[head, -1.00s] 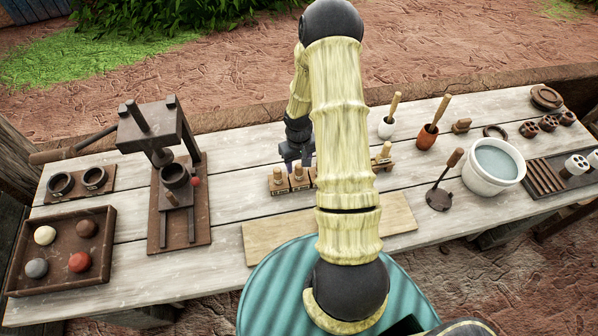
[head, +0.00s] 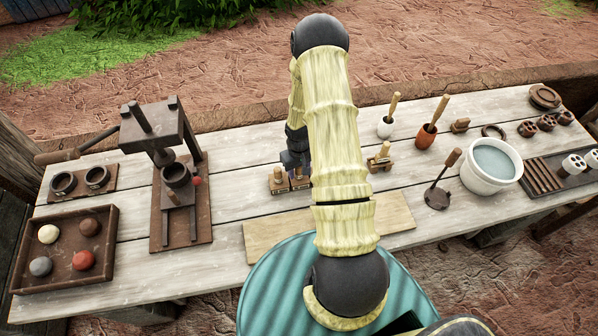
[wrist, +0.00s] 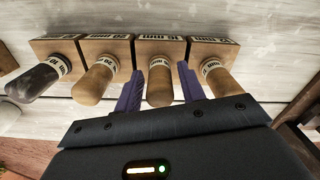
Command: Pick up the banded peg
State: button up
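Several wooden pegs stand upright in a row of labelled wooden blocks. In the wrist view these are a dark mottled peg (wrist: 34,82), a tan peg (wrist: 97,80), a second tan peg (wrist: 160,86) and a rightmost tan peg (wrist: 217,75). Each has a pale printed collar near its base, so I cannot tell which is the banded peg. My gripper (wrist: 159,82) has its purple fingers on either side of the second tan peg, with small gaps. In the head view, my gripper (head: 293,162) is over the row of blocks (head: 279,186), partly hidden by my arm.
A small wooden stand (head: 381,160) is right of my arm. White (head: 386,127) and orange (head: 426,136) mortars stand beyond it. A press (head: 175,180) stands left, and a bucket (head: 490,168) right. A bare board (head: 275,240) lies in front.

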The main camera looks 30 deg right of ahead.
grip_shut()
jog(key=shift+r, duration=0.1)
notch_tip(320, 180, up, 10)
jog(key=shift+f+b, duration=0.1)
jog(key=shift+b, duration=1)
jog(key=c, duration=0.6)
grip_release()
grip_shut()
